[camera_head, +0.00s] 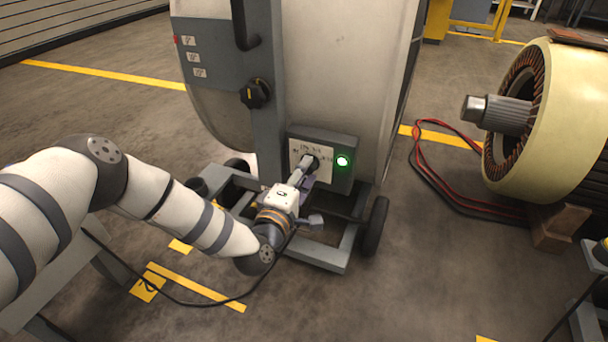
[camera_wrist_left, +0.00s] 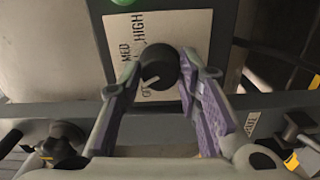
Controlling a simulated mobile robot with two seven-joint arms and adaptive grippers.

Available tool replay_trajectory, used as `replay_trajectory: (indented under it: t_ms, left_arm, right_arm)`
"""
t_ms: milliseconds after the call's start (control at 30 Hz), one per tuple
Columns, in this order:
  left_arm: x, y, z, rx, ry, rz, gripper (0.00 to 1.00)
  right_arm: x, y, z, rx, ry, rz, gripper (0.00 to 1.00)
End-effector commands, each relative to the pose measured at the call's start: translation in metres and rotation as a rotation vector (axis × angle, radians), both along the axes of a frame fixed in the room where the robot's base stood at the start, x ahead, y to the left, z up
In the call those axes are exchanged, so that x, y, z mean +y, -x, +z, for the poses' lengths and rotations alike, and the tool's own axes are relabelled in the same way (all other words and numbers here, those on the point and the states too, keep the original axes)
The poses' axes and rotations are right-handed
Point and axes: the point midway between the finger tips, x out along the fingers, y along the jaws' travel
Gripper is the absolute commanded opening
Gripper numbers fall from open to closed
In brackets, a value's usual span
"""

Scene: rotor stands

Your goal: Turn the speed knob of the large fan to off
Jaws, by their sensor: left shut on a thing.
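The large fan (camera_head: 345,60) stands on a wheeled frame, with a grey control box (camera_head: 340,181) low on its side. The dark round speed knob (camera_wrist_left: 158,66) sits on the box's white label plate (camera_wrist_left: 185,30), which reads MED and HIGH, with other letters partly hidden. The pale pointer line on the knob slants toward the partly hidden letters at its lower left. My left gripper (camera_head: 305,172) is shut on the knob, with its purple-padded fingers on either side in the left wrist view (camera_wrist_left: 160,82). My right gripper is out of view.
A green lamp (camera_head: 343,161) glows on the box. A frame wheel (camera_head: 375,226) is close by. A large motor (camera_head: 550,120) and red and black cables (camera_head: 440,190) lie right.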

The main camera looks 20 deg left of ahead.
Motion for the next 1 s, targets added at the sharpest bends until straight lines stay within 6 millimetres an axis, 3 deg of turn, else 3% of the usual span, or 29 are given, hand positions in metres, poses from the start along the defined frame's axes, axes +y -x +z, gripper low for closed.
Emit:
replay_trajectory:
  t_ms: [500, 1000]
  left_arm:
    - [-0.002, 0.001, -0.001, 0.017, 0.424, -0.005, 0.03]
    - [-0.002, 0.001, 0.000, 0.023, 0.587, -0.006, 0.03]
  right_arm:
    - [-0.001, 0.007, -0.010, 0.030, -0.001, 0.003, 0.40]
    - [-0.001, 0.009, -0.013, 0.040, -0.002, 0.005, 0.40]
